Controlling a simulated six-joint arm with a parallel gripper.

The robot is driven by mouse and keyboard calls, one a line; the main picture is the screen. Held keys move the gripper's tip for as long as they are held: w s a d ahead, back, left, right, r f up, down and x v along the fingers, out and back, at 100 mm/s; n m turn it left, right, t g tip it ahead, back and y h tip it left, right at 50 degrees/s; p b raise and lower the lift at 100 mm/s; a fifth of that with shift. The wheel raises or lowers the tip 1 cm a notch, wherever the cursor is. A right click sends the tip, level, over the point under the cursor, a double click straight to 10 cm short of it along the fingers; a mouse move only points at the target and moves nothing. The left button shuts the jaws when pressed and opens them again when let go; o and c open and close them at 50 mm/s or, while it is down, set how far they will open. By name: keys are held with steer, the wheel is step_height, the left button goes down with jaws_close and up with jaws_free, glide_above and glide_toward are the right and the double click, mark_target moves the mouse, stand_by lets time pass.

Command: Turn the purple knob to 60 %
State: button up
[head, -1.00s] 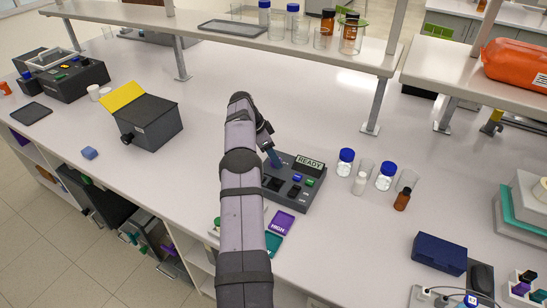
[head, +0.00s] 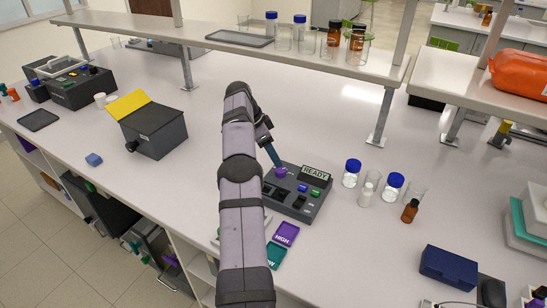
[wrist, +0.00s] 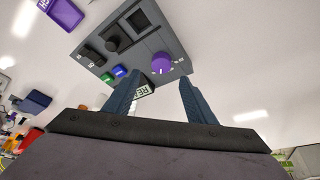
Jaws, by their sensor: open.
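In the head view one blue finger (head: 272,155) shows just above the knob. The scale marks around the knob are too small to read.
Bench behind the box is clear.

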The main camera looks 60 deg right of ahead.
step_height(320, 180, up, 6)
steer(key=m, duration=0.1)
glide_above(281, 169)
steer(key=s, duration=0.3)
steer(key=s+a+r+m+b, duration=0.1)
steer(key=s+a+r+b, duration=0.15)
steer(key=s, duration=0.25)
steer(key=w+a+f+n+t, duration=0.1)
steer(key=f+n, duration=0.2)
steer(key=w+a+f+n+t, duration=0.1)
steer(key=w+f+n+t, duration=0.1)
steer(key=f+n, duration=0.1)
steer(key=w+a+f+n+t, duration=0.1)
steer(key=w+f+n, duration=0.1)
steer(key=f+n, duration=0.1)
steer(key=shift+w+f+n+p, duration=0.15)
steer(key=shift+f+n+p, duration=0.2)
steer(key=shift+n, duration=0.45)
steer(key=shift+w+d+r+n+t+h, duration=0.2)
steer(key=shift+d+n, duration=0.15)
steer(key=shift+n, duration=0.5)
steer(key=shift+w+d+r+n+t+h, duration=0.15)
steer(key=shift+d+n, duration=0.25)
steer(key=shift+n, duration=0.4)
steer(key=shift+w+d+r+n+t+h, duration=0.15)
steer(key=shift+w+d+n, duration=0.15)
steer(key=shift+n, duration=0.55)
steer(key=shift+p+x, duration=1.45)
steer(key=shift+x, duration=2.2)
